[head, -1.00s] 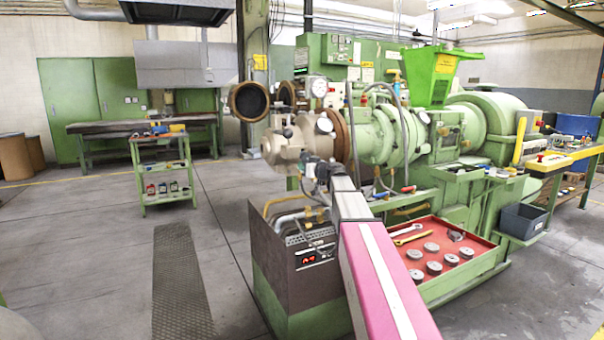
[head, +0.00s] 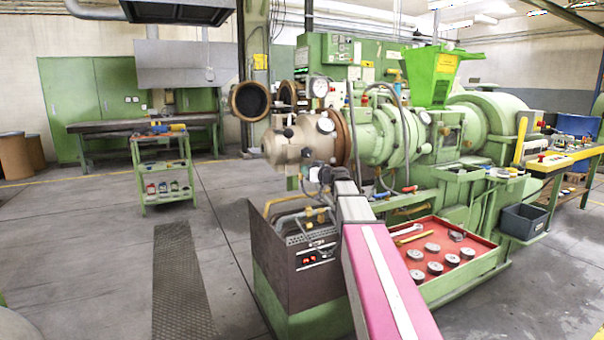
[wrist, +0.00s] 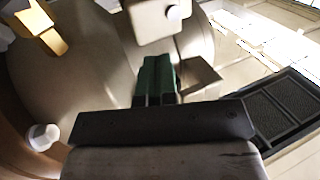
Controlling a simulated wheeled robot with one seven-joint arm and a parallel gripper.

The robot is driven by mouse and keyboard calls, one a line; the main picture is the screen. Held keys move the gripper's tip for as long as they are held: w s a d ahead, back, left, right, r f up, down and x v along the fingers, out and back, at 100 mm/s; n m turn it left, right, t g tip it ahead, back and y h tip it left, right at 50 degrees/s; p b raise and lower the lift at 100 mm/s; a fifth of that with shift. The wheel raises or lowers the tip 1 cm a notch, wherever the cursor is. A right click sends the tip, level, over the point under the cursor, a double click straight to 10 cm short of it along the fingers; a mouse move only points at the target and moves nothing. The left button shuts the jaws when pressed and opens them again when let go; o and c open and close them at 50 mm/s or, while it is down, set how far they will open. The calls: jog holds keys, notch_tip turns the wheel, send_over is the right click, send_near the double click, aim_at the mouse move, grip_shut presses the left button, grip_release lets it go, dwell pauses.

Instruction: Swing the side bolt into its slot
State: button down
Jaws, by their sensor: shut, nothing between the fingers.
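The extruder's beige die head (head: 300,146) stands at the machine's left end, and its curved metal body fills much of the wrist view (wrist: 85,75). My gripper's dark green fingers (wrist: 157,68) are together and empty, close in front of this body. A metal block (wrist: 158,20) with a pale round knob is just beyond the fingertips. A brass-coloured block (wrist: 40,28) is at upper left, and another pale knob (wrist: 43,137) is at lower left. I cannot tell which part is the side bolt or where its slot lies. In the head view my gripper is small, beneath the die head.
A brown and green control box (head: 300,250) stands below the die head. A red tray (head: 480,258) with several metal discs is to the right. A round open ring (head: 250,101) hangs left of the head. Floor is free at left, up to the green cart (head: 165,170).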

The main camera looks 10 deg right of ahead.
jog(key=v, duration=0.8)
jog(key=shift+f, duration=0.4)
jog(key=shift+s, duration=0.1)
jog(key=s+a+f+m+g+h, duration=0.1)
jog(key=s+a+f+g, duration=0.2)
jog(key=s+f, duration=0.35)
jog(key=s+a+f+m+g+h, duration=0.1)
jog(key=s+a+f+g+h, duration=0.15)
jog(key=f, duration=0.75)
jog(key=s+a+f+m+g, duration=0.1)
jog(key=s+a+f+g, duration=0.2)
jog(key=s+f, duration=0.45)
jog(key=s+d+f+m+g+h, duration=0.3)
jog(key=s+f+h, duration=0.4)
jog(key=s+f, duration=0.8)
jog(key=m+g, duration=0.1)
jog(key=g, duration=0.1)
jog(key=shift+s+m+g, duration=0.3)
jog(key=shift+s+g, duration=0.05)
jog(key=shift+s, duration=0.05)
